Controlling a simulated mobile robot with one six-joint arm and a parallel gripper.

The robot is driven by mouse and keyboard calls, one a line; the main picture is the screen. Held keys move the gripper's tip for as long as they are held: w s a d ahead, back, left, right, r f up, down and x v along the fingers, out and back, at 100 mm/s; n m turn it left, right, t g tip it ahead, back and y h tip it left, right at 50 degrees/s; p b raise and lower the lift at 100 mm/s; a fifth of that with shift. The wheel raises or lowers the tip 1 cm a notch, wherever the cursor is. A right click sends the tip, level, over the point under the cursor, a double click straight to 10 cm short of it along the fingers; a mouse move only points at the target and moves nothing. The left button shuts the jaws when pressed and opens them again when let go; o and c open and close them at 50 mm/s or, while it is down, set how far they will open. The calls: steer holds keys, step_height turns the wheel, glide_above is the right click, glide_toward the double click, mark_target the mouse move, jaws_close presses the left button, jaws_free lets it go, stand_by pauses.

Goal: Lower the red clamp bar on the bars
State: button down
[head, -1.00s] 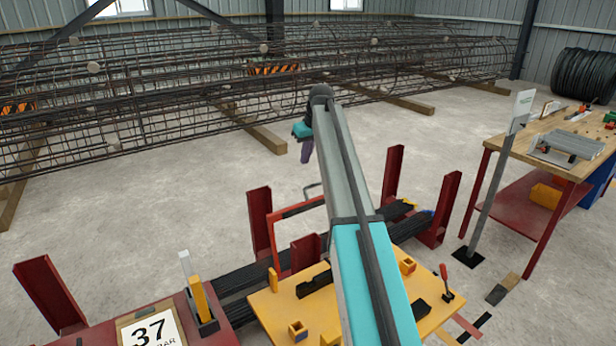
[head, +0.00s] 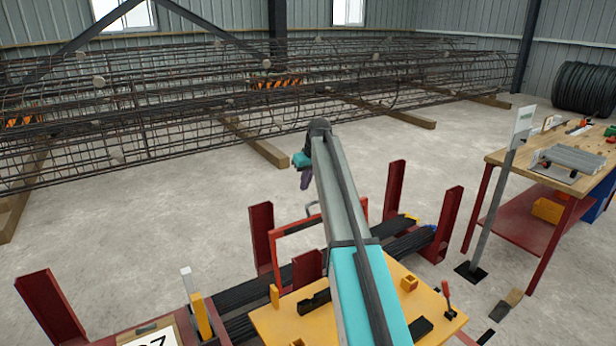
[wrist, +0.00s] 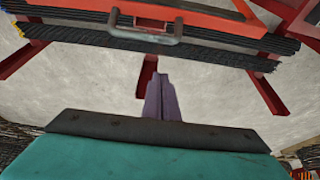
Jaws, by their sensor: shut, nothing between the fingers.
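The red clamp bar (head: 302,224) stands as a raised frame over the dark bars (head: 245,296) in the head view. A grey handle (head: 313,209) sits at its top edge. In the wrist view, the clamp bar (wrist: 205,14) crosses the top, with its grey handle (wrist: 145,34) and the bars (wrist: 70,36) behind. My gripper (head: 305,181) has purple fingers and hangs just above and left of the handle in the head view. Its fingers (wrist: 162,98) are together and empty in the wrist view, apart from the handle. My arm hides part of the frame's right side.
Dark red posts (head: 262,235) stand along the bars. A yellow plate (head: 275,325) with small blocks lies in front. A sign post (head: 497,200) and a workbench (head: 560,165) stand at right. A large rebar cage (head: 150,105) lies on timbers behind. Open floor lies between.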

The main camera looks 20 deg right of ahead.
steer(key=shift+s+d+f+p, duration=0.1)
steer(key=shift+s+f+p, duration=0.35)
steer(key=shift+f, duration=0.3)
steer(key=shift+s+d+f+p, duration=0.1)
steer(key=shift+s+f+p, duration=0.35)
steer(key=shift+f, duration=0.3)
steer(key=shift+s+f+p, duration=0.3)
steer(key=shift+f+p, duration=0.2)
steer(key=shift+f, duration=0.25)
steer(key=shift+s, duration=0.15)
